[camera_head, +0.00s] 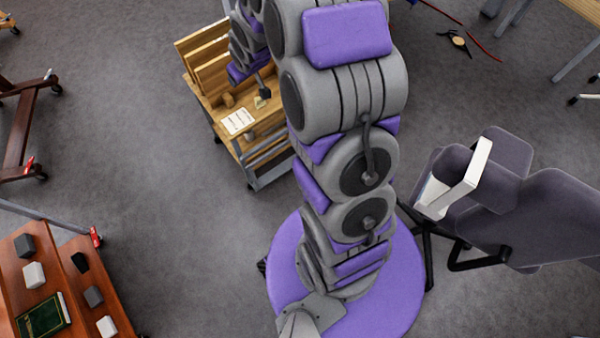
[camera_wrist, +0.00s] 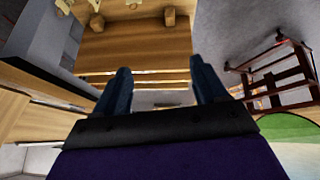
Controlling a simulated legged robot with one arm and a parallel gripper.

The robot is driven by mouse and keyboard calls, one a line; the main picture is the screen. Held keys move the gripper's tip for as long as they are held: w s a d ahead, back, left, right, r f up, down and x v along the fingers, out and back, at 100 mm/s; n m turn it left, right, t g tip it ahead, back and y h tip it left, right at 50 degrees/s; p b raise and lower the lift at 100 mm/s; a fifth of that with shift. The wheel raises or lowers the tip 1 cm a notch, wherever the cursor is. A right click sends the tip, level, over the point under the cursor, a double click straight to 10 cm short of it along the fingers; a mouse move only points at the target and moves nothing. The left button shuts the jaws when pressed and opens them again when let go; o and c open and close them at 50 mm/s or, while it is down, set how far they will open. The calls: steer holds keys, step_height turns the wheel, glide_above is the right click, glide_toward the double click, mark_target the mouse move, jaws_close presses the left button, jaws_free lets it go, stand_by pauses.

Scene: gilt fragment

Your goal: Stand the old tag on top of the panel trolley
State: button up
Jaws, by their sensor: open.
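The panel trolley (camera_head: 203,93) stands at upper centre in the head view, with upright wooden boards and a wooden deck. A small yellowish piece (camera_head: 260,102) lies on it beside my gripper (camera_head: 263,92); it may be the old tag, but it is too small to be sure. A white sheet with writing (camera_head: 238,121) lies flat nearby. In the wrist view my gripper (camera_wrist: 160,66) is open, with two dark fingers apart and nothing clearly held between them. Wooden surfaces of the trolley (camera_wrist: 130,48) fill the upper middle there. No tag can be made out between the fingers.
A brown wooden piece (camera_head: 228,100) and a grey round object (camera_head: 249,135) also sit on the trolley. A reddish shelf cart (camera_head: 70,300) stands lower left. Grey floor (camera_head: 150,180) between is clear.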

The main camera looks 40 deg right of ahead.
steer(key=s+a+r+g, duration=0.2)
steer(key=s+r, duration=0.3)
steer(key=s, duration=0.8)
steer(key=s+a+r+m+g, duration=0.1)
steer(key=s+a+r+g, duration=0.2)
steer(key=s, duration=1)
steer(key=s+a+r+g, duration=0.3)
steer(key=s+r, duration=0.4)
steer(key=s, duration=0.7)
steer(key=shift+a+m, duration=0.3)
steer(key=shift+a, duration=0.25)
steer(key=shift+d, duration=0.1)
